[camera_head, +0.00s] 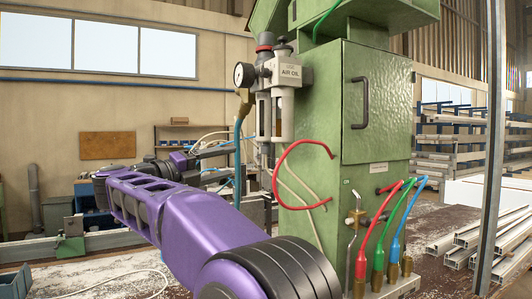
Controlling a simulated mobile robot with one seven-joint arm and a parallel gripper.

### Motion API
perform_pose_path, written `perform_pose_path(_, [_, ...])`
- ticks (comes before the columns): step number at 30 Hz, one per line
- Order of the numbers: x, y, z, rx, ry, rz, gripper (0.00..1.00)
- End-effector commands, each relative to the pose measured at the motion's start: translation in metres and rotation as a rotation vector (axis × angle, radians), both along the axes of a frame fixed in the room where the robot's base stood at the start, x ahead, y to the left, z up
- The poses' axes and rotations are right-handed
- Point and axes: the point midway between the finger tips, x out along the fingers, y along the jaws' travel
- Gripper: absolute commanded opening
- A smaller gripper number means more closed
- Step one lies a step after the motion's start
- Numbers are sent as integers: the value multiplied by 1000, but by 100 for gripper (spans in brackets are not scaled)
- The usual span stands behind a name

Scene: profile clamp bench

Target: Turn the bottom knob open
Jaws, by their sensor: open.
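A green clamp cabinet (376,115) stands at centre right. An air-oil unit (284,72) with a round gauge (243,75) and a red-ringed top (265,42) is on its left side. A brass valve (356,218) with a thin handle sits low on the cabinet, near a small red handle (385,190). I cannot tell which part is the bottom knob. My purple arm reaches from the bottom centre to the left. My gripper (222,161) is small, beyond the arm's far end, left of the cabinet. It looks open and empty, apart from the cabinet's fittings.
Red, green and blue hoses (379,235) hang from the low front fittings. A red hose (281,170) loops off the cabinet's left side. A grey post (491,150) stands at right.

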Motion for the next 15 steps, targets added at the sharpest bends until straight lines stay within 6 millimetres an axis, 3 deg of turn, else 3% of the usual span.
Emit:
perform_pose_path(9, [-24, 3, 17, 680, -429, 144, 64])
perform_pose_path(15, [-34, 6, 23, 935, -577, 180, 64])
